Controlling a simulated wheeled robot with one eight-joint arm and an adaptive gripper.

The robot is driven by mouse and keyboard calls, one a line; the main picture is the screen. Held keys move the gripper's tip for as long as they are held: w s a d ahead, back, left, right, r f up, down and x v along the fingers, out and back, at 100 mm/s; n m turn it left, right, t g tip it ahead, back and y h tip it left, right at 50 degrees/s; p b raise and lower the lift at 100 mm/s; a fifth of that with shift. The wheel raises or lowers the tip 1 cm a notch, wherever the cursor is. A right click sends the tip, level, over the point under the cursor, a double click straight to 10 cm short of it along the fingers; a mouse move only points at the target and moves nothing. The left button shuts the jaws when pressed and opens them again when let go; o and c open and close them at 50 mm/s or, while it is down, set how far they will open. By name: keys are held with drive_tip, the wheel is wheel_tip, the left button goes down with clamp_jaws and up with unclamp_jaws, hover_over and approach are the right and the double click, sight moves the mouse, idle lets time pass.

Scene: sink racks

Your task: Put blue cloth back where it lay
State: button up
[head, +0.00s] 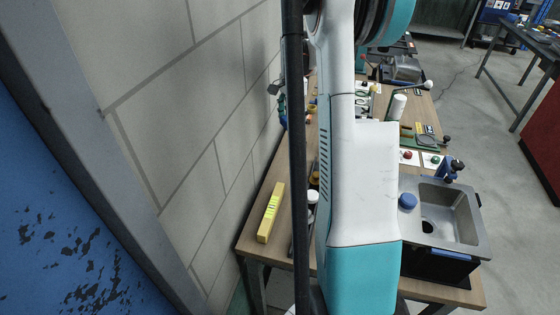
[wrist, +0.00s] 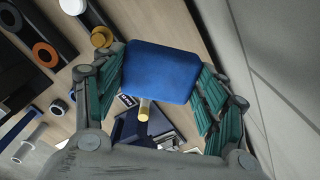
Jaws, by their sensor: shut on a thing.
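The blue cloth (wrist: 161,71) shows in the wrist view as a flat blue block with rounded corners. My gripper (wrist: 158,82) is shut on it, with teal-padded fingers at its left and right sides. The cloth appears held above the wooden bench surface, though its exact height cannot be told. In the head view my arm covers the middle of the bench, and I cannot make out the gripper or the held cloth clearly.
A sink (head: 466,213) with a round blue item (head: 408,201) at its edge stands right of my arm. A yellow level (head: 270,212) lies on the bench near the wall (head: 190,110). Rings and a white cylinder (wrist: 32,140) lie left in the wrist view.

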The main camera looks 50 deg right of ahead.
sight(290, 168)
wheel_tip(290, 168, down, 20)
drive_tip(key=b, duration=0.5)
drive_tip(key=shift+r, duration=0.2)
drive_tip(key=shift+f, duration=0.1)
drive_tip(key=shift+f+b, duration=0.15)
drive_tip(key=shift+b, duration=0.2)
drive_tip(key=o, duration=1.2)
drive_tip(key=shift+c, duration=0.2)
drive_tip(key=shift+o, duration=0.2)
wheel_tip(290, 168, up, 12)
drive_tip(key=p, duration=0.4)
drive_tip(key=shift+r, duration=0.25)
